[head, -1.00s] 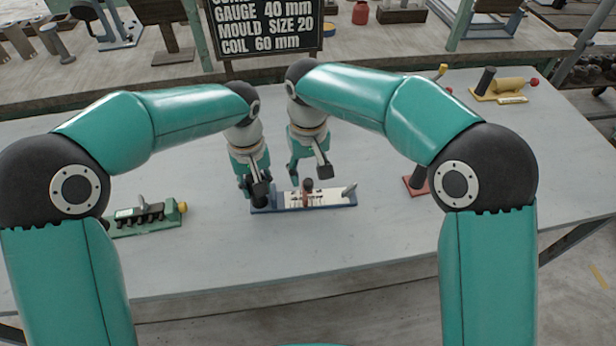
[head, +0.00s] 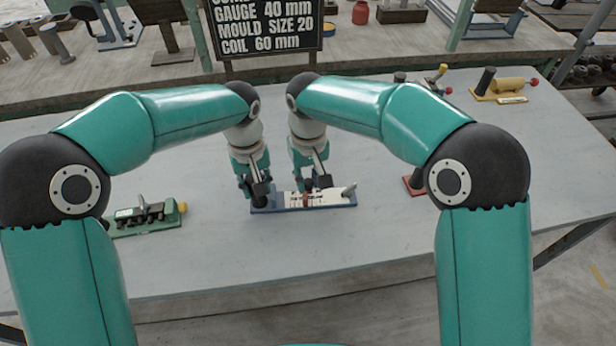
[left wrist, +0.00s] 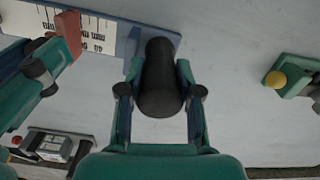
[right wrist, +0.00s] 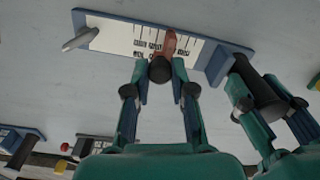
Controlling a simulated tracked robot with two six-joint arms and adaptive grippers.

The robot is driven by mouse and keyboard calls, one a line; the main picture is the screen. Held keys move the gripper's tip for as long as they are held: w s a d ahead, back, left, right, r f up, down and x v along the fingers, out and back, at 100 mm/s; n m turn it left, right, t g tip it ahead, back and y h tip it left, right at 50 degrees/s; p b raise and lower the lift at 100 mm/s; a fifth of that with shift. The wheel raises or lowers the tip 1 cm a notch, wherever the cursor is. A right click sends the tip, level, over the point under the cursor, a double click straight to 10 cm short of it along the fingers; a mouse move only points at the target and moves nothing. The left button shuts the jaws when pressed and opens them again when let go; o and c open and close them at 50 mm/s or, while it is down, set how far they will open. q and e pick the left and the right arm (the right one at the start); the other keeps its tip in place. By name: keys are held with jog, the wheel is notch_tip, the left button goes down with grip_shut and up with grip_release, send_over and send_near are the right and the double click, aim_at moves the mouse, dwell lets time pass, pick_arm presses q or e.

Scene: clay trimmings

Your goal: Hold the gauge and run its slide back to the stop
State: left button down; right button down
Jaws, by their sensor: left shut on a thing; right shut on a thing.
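The gauge is a blue base (head: 290,209) with a white printed scale, flat on the grey table. A thick black post (left wrist: 158,70) rises at its left end, and a slanted grey peg (right wrist: 82,38) at its right end. My left gripper (left wrist: 159,92) is shut around the black post. A red-brown slide (right wrist: 170,42) with a dark round knob (right wrist: 160,69) sits across the scale, apart from the peg. My right gripper (right wrist: 159,88) is shut on the knob. In the head view the left gripper (head: 258,190) and right gripper (head: 317,184) are close together.
A green fixture with black rollers (head: 146,217) is at the left. A red base (head: 414,184) stands to the right, partly behind my right arm. A yellow roller (head: 508,86) and a sign (head: 265,25) are farther back. The table front is clear.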

jog(key=shift+a, duration=0.15)
jog(key=a, duration=0.3)
jog(key=shift+s+a, duration=0.1)
jog(key=shift+a, duration=0.1)
jog(key=c, duration=1)
grip_release()
jog(key=shift+d, duration=0.1)
